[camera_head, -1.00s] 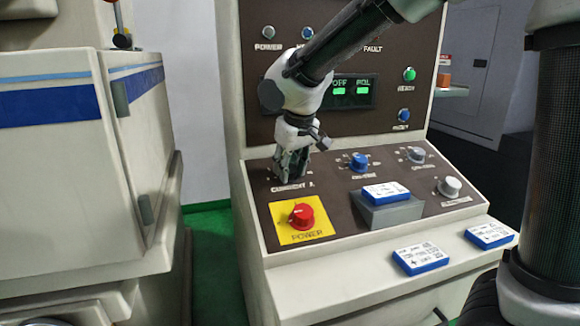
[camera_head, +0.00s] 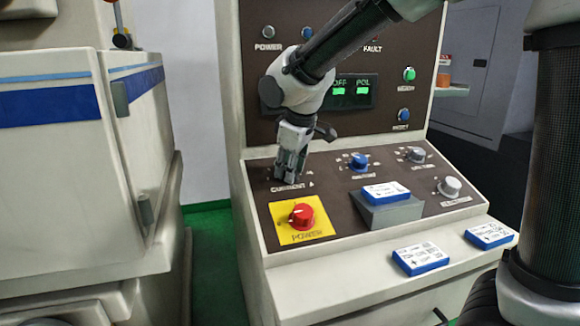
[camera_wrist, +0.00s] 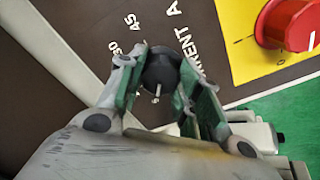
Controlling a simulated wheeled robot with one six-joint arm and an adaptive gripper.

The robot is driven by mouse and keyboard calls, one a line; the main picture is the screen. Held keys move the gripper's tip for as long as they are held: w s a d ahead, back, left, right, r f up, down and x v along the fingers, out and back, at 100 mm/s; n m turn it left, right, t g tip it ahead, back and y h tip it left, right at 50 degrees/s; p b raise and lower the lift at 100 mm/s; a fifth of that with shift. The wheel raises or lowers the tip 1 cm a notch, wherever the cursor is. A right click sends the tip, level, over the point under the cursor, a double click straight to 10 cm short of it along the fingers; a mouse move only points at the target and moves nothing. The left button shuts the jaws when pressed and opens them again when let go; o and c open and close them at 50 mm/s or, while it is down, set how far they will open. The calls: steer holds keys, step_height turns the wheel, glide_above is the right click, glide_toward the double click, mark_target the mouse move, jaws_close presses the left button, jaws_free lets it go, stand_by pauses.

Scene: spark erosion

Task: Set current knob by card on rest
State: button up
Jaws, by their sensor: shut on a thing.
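My gripper (camera_head: 290,172) is over the current knob at the left of the sloped control panel (camera_head: 335,222), above the "CURRENT A" label. In the wrist view the black current knob (camera_wrist: 160,70) with a light pointer line sits between the two fingers of my gripper (camera_wrist: 165,85), which is shut on it. The numbers 45 and 30 show beside the knob; other scale marks are hidden. A white and blue card (camera_head: 385,192) lies on the grey rest (camera_head: 392,213) in the middle of the panel; its print is too small to read.
A red power knob (camera_head: 301,216) on a yellow plate sits just in front of my gripper. A blue knob (camera_head: 359,162) and grey knobs (camera_head: 451,186) are to the right. Two more cards (camera_head: 420,258) (camera_head: 489,235) lie on the front ledge. A white machine cabinet (camera_head: 60,190) stands left.

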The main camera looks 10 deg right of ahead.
steer(key=o, duration=1.1)
steer(key=shift+c, duration=0.2)
steer(key=v, duration=1.2)
